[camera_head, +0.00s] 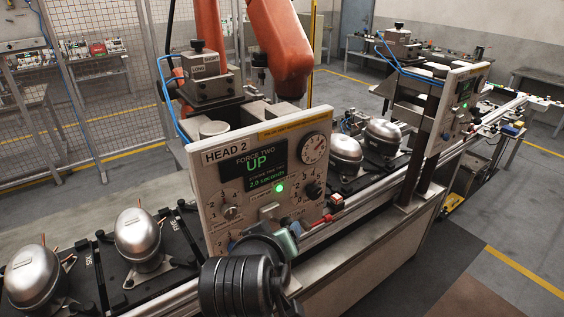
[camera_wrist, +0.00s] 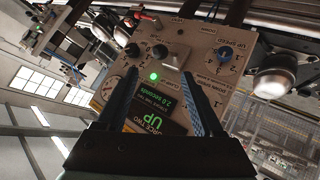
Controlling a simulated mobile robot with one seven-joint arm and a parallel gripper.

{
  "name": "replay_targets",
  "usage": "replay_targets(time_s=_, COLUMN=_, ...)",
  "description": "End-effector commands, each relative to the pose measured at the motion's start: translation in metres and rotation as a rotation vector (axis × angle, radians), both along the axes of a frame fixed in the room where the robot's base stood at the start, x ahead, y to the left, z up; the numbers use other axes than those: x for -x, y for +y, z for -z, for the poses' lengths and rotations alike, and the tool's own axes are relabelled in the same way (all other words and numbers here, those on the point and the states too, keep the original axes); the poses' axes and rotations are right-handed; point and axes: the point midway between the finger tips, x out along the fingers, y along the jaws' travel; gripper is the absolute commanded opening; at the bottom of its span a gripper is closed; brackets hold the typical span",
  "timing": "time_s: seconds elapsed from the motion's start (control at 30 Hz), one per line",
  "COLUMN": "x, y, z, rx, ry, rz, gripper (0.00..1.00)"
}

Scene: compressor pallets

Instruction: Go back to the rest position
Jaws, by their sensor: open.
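My gripper (camera_head: 284,243) is low in front of the HEAD 2 control panel (camera_head: 209,189) in the head view, partly hidden by my dark wrist. In the wrist view my gripper (camera_wrist: 160,72) shows two dark fingers spread apart with nothing between them. The panel (camera_wrist: 205,55) fills the middle of that view, turned around. A dark knob (camera_wrist: 158,52) and a lit green lamp (camera_wrist: 154,76) appear between the fingers; the gap to the panel is hard to judge. The panel's display (camera_head: 254,164) reads "FORCE TWO UP" and "2.0 seconds".
Silver compressors (camera_head: 138,232) sit on black pallets along the conveyor line, on both sides of the panel. A second control panel (camera_head: 459,107) stands farther right. An orange robot arm (camera_head: 268,48) is behind the HEAD 2 panel. Floor (camera_head: 475,240) is open at the right.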

Motion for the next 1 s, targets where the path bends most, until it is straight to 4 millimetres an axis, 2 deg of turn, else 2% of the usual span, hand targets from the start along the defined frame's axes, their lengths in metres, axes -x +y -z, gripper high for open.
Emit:
replay_targets(time_s=0.07, x=-0.002, y=0.000, z=-0.005, rx=-0.006, ry=-0.021, rz=0.000, gripper=0.69)
replay_targets(time_s=0.17, x=-0.009, y=-0.001, z=-0.039, rx=-0.048, ry=-0.154, rz=0.001, gripper=0.69)
replay_targets(time_s=0.27, x=-0.012, y=-0.002, z=-0.101, rx=-0.123, ry=-0.381, rz=-0.004, gripper=0.69)
replay_targets(time_s=0.33, x=-0.005, y=-0.003, z=-0.153, rx=-0.185, ry=-0.570, rz=-0.015, gripper=0.69)
replay_targets(time_s=0.4, x=0.011, y=-0.005, z=-0.206, rx=-0.249, ry=-0.756, rz=-0.034, gripper=0.69)
replay_targets(time_s=0.5, x=0.046, y=-0.009, z=-0.270, rx=-0.330, ry=-0.999, rz=-0.071, gripper=0.69)
replay_targets(time_s=0.6, x=0.085, y=-0.012, z=-0.318, rx=-0.395, ry=-1.197, rz=-0.114, gripper=0.69)
replay_targets(time_s=0.7, x=0.118, y=-0.014, z=-0.349, rx=-0.440, ry=-1.336, rz=-0.152, gripper=0.69)
replay_targets(time_s=0.8, x=0.139, y=-0.014, z=-0.365, rx=-0.466, ry=-1.415, rz=-0.176, gripper=0.69)
replay_targets(time_s=0.9, x=0.147, y=-0.015, z=-0.372, rx=-0.476, ry=-1.447, rz=-0.187, gripper=0.69)
replay_targets(time_s=1.0, x=0.148, y=-0.015, z=-0.373, rx=-0.478, ry=-1.451, rz=-0.189, gripper=0.69)
